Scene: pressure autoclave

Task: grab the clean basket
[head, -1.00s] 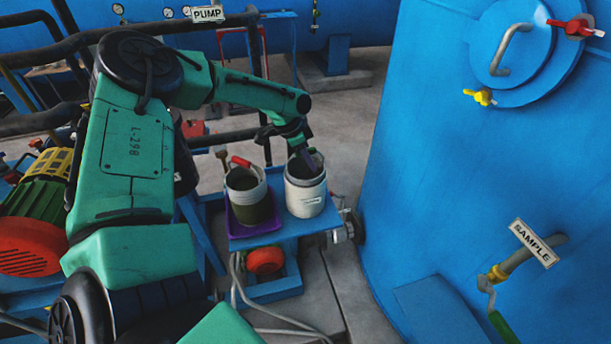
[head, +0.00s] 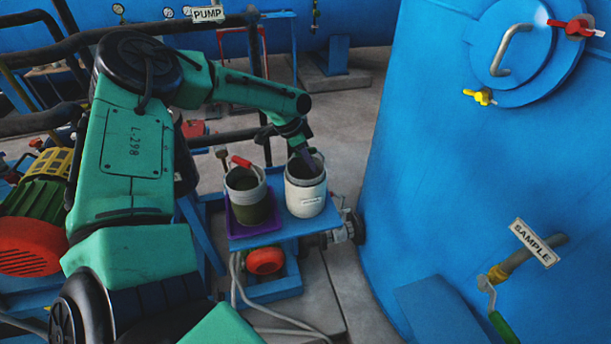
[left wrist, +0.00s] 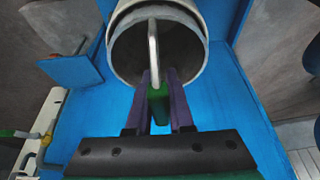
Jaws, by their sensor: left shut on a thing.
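The clean basket looks to be the white, bucket-like basket (head: 305,198) with a small white label, too small to read. It stands upright on a blue stand, to the right of a second basket. It also shows in the left wrist view (left wrist: 189,55), open mouth at the top. My left gripper (head: 306,155) is at its mouth, with the fingers pointing down. In the left wrist view, its purple fingers (left wrist: 160,90) are shut on the green grip (left wrist: 157,103) of the basket's handle. My right gripper is in neither view.
A dark olive basket (head: 252,204) with a red handle grip stands close by on a purple tray (head: 258,228). The big blue vessel (head: 400,170) rises to the right. A SAMPLE pipe (head: 520,258) juts out lower right. Black pipes (head: 50,120) run at left.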

